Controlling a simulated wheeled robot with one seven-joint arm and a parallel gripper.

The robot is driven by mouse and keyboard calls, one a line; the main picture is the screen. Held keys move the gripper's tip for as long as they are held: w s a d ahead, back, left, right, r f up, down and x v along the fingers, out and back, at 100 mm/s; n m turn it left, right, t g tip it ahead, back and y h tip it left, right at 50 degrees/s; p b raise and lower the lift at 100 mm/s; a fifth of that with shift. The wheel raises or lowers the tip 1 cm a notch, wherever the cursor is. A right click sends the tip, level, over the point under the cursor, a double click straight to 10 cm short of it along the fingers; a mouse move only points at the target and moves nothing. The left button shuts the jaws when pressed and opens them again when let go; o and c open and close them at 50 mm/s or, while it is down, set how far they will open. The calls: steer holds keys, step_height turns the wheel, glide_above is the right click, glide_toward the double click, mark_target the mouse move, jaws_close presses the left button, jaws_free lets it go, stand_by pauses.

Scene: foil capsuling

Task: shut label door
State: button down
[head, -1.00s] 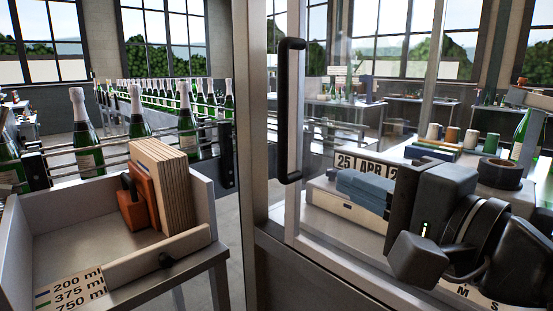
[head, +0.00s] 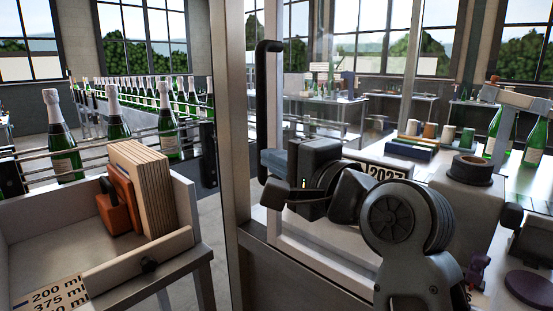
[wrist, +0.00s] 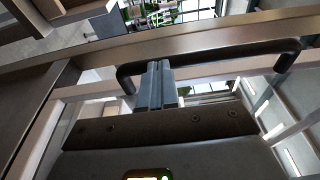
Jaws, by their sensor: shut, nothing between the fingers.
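The label door's black bar handle (head: 264,110) stands upright near a metal post (head: 236,120) in the head view. The door's glass panel (head: 345,50) lies right of it. I cannot tell how far the door stands from its frame. My gripper (head: 268,161) is shut and empty, its blue-grey fingers at the lower part of the handle. In the wrist view the handle (wrist: 215,55) runs across the picture, and the shut fingers (wrist: 157,68) overlap it close to its left end. I cannot tell whether they touch it.
A grey tray (head: 60,228) at the left holds an orange block (head: 120,205) and wooden boards (head: 148,185). Green bottles (head: 62,140) stand in a row behind.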

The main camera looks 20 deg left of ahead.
steer(key=s+a+p+x, duration=0.1)
steer(key=p+x, duration=0.1)
steer(key=x, duration=0.7)
steer(key=shift+s+a+r, duration=0.2)
steer(key=shift+a, duration=0.05)
steer(key=shift+r, duration=0.1)
steer(key=shift+p, duration=0.35)
